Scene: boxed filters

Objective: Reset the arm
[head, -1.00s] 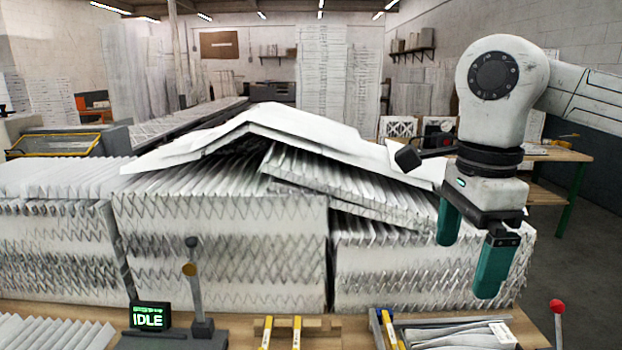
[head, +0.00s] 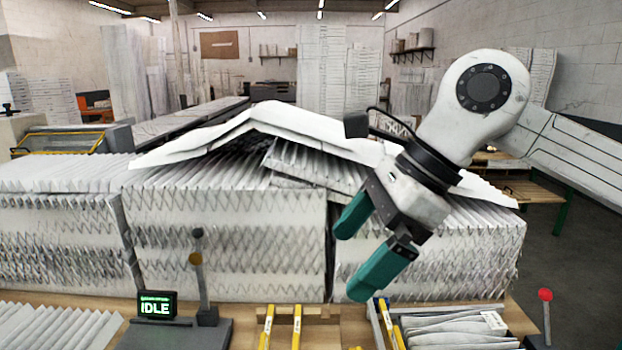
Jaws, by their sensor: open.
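My gripper (head: 352,268) has two teal fingers, spread apart with nothing between them. It points down and to the left in the head view. It shows in front of the right-hand block of pleated white filters (head: 450,262), and my wrist hides part of that block. My white arm comes in from the right edge of the picture.
Pleated filter stacks (head: 225,245) fill the middle, with a bent white sheet (head: 270,118) on top. On the bench front are an IDLE display (head: 155,305), a lever (head: 199,275), yellow-handled tools (head: 282,325), a tray of pleated pieces (head: 455,328) and a red knob (head: 545,295).

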